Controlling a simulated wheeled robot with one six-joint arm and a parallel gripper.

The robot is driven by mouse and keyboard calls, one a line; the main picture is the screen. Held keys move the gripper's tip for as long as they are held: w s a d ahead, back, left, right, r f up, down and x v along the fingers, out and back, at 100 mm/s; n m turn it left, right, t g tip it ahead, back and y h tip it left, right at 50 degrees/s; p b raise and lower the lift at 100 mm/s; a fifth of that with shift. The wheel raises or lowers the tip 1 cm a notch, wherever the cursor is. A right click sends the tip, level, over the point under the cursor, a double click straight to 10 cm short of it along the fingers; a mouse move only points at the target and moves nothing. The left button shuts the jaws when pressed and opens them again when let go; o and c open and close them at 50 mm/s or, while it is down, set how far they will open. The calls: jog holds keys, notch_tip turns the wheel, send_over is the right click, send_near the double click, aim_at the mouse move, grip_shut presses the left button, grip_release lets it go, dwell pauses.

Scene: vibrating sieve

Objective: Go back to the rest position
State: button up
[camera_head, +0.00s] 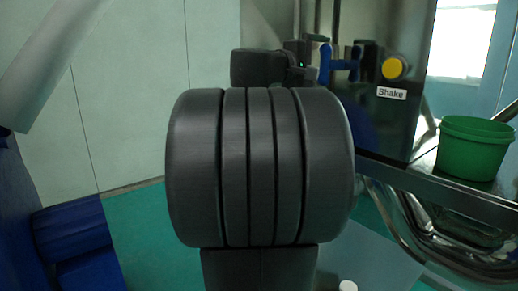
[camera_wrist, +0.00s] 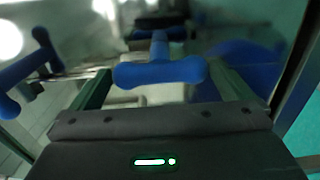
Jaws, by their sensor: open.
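My gripper (camera_wrist: 160,70) is open in the wrist view, with its two green fingers spread apart. A blue T-shaped handle (camera_wrist: 158,74) shows between and beyond the fingers, with a visible gap on each side; I cannot tell its exact depth. A second blue handle (camera_wrist: 30,74) stands to the left, outside the fingers. In the head view my dark arm fills the middle and hides most of the gripper. A blue handle (camera_head: 325,64) shows just right of the arm's end, on the front of the machine (camera_head: 405,125).
A yellow button (camera_head: 393,67) sits above a "Shake" label (camera_head: 391,93). A green bucket (camera_head: 473,148) stands on the metal ledge (camera_head: 440,188) at the right. Curved metal pipes (camera_head: 405,215) run below it. Green floor (camera_head: 140,235) is open at the lower left, beside blue objects (camera_head: 72,230).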

jog(key=shift+x, duration=1.1)
jog(key=shift+r+n+p, duration=0.25)
jog(key=shift+n+p, duration=0.05)
jog(key=shift+p, duration=0.3)
jog(key=n+p, duration=0.4)
jog(key=p, duration=0.1)
jog(key=n+p, duration=0.4)
jog(key=p, duration=0.2)
jog(key=shift+n, duration=0.3)
jog(key=n+p, duration=0.6)
jog(key=p, duration=0.5)
jog(key=shift+n, duration=0.3)
jog(key=n+p, duration=0.1)
jog(key=p, duration=0.1)
jog(key=shift+f+n+p, duration=0.15)
jog(key=shift+n+p, duration=0.15)
jog(key=shift+p, duration=0.05)
jog(key=shift+f, duration=0.1)
